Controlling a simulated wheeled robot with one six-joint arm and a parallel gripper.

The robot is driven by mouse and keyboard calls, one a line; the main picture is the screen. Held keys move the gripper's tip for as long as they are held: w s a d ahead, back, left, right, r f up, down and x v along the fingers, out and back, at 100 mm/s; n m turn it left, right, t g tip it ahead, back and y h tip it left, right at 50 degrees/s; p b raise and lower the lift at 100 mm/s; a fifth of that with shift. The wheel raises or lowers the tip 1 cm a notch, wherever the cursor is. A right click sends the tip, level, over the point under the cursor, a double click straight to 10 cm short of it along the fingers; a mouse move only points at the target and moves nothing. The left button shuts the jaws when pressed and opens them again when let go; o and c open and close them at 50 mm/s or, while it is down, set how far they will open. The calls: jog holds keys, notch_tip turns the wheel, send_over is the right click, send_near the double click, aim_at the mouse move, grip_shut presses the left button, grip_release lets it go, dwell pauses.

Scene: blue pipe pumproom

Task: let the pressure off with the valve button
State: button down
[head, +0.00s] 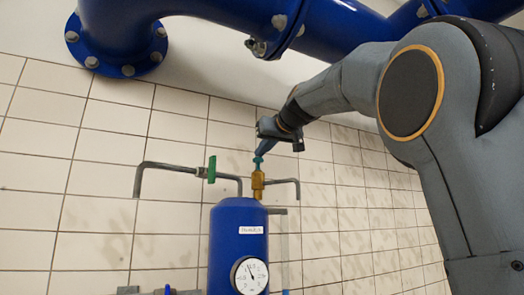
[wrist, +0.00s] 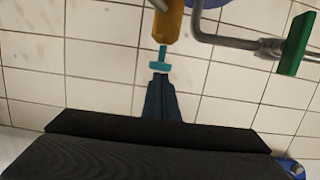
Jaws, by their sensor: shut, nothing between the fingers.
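The brass valve (head: 258,185) stands on top of the blue tank (head: 238,235). Its teal button (head: 258,160) sits on a thin stem at its upper end. In the wrist view the brass body (wrist: 168,22) is at the top, with the teal button (wrist: 160,67) below it. My gripper (head: 262,150) is shut and empty, its tips at the button's outer face. In the wrist view the fingertips (wrist: 159,80) line up with the button; I cannot tell whether they touch or a small gap remains.
A pipe with a green-handled valve (head: 212,169) runs left of the brass valve; the green handle (wrist: 296,44) is at the right in the wrist view. A short grey pipe (head: 285,182) bends off to the right. A round gauge (head: 250,276) is on the tank. Large blue pipes (head: 220,15) cross above.

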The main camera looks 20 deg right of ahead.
aim_at(258, 163)
jog(key=shift+f+b, duration=1.25)
jog(key=shift+b, duration=0.2)
jog(key=shift+w+f, duration=0.1)
jog(key=shift+f, duration=0.2)
dwell(2.2)
jog(key=shift+r, duration=0.1)
dwell(0.8)
jog(key=s+d+r, duration=0.1)
jog(key=s+r, duration=0.6)
jog(key=s, duration=0.3)
jog(key=shift+d, duration=0.4)
dwell(1.8)
